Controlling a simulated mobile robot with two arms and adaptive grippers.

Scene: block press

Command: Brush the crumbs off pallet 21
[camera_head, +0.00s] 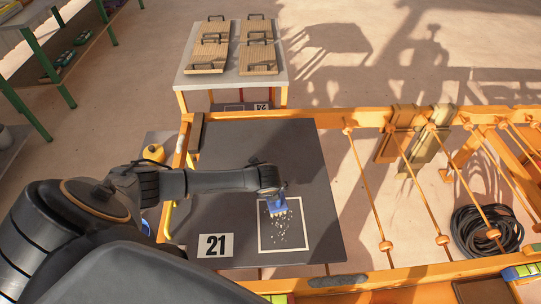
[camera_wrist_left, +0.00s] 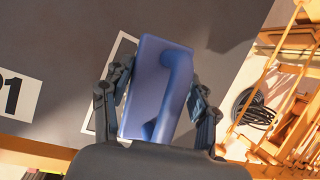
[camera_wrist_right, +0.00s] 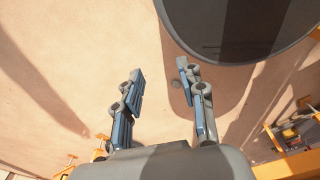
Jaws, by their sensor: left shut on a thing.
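Pallet 21 (camera_head: 240,160) is a dark grey board in the orange frame, with a white "21" label (camera_head: 215,245) near its front left. White crumbs (camera_head: 281,228) lie scattered inside a white-outlined rectangle on its right part. My left gripper (camera_head: 275,194) is shut on a blue brush (camera_head: 278,206) at the back edge of that rectangle, by the crumbs. In the left wrist view the brush's blue handle (camera_wrist_left: 160,90) is between the two fingers, and it hides the crumbs. My right gripper (camera_wrist_right: 158,95) is open and empty over the floor in the right wrist view.
A table (camera_head: 230,85) with wooden, handled boards stands behind. Orange frame rails and slanting rods (camera_head: 420,190) lie to the right. A coiled black hose (camera_head: 487,230) is on the floor there. A yellow object (camera_head: 154,153) stands left of the pallet.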

